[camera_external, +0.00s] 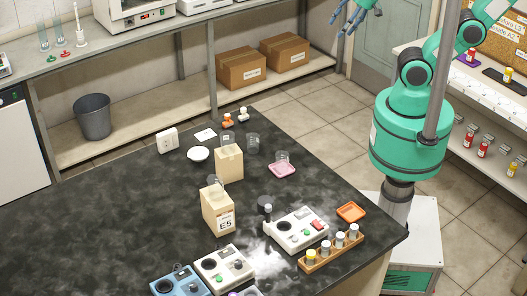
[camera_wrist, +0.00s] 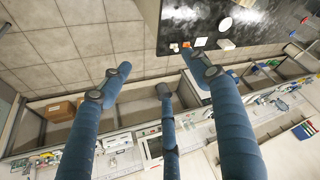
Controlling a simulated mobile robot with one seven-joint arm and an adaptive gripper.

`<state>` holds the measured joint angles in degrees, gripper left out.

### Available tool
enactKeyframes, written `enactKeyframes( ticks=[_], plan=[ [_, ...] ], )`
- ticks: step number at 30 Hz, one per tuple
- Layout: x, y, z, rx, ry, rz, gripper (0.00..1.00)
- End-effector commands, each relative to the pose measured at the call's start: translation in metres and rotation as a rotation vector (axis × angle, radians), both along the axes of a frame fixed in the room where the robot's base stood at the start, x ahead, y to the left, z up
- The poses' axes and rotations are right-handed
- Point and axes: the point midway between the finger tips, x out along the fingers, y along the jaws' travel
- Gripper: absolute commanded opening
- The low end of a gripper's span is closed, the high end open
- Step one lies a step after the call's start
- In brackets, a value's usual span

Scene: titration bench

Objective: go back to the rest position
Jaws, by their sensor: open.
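My gripper (camera_external: 350,20) hangs in the air at the top edge of the external view, beyond the dark bench and near the grey door. Part of it is cut off by the frame. In the wrist view its blue fingers (camera_wrist: 158,80) are spread wide with nothing between them. My green arm rises from the pedestal at the right of the external view. The gripper touches nothing that I can see.
The dark bench (camera_external: 120,215) carries two beige boxes, a white device (camera_external: 296,230), a wooden vial rack (camera_external: 331,249) and glassware. A side counter (camera_external: 130,45) has cardboard boxes (camera_external: 241,68) beneath. A shelf stands right. Tiled floor (camera_external: 325,130) between them is clear.

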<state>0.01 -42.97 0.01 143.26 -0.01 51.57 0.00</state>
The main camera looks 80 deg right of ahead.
Motion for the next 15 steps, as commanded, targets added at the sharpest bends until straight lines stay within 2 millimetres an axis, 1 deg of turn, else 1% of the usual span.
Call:
enactKeyframes(
  ticks=[1, 6, 15],
  plan=[
    [0.0, 0.0, -0.013, 0.0, 0.0, 0.0, 0.62],
    [0.0, 0.0, -0.026, 0.0, 0.0, 0.0, 0.62],
    [0.0, 0.0, -0.027, 0.0, -0.001, 0.0, 0.62]
  ],
)
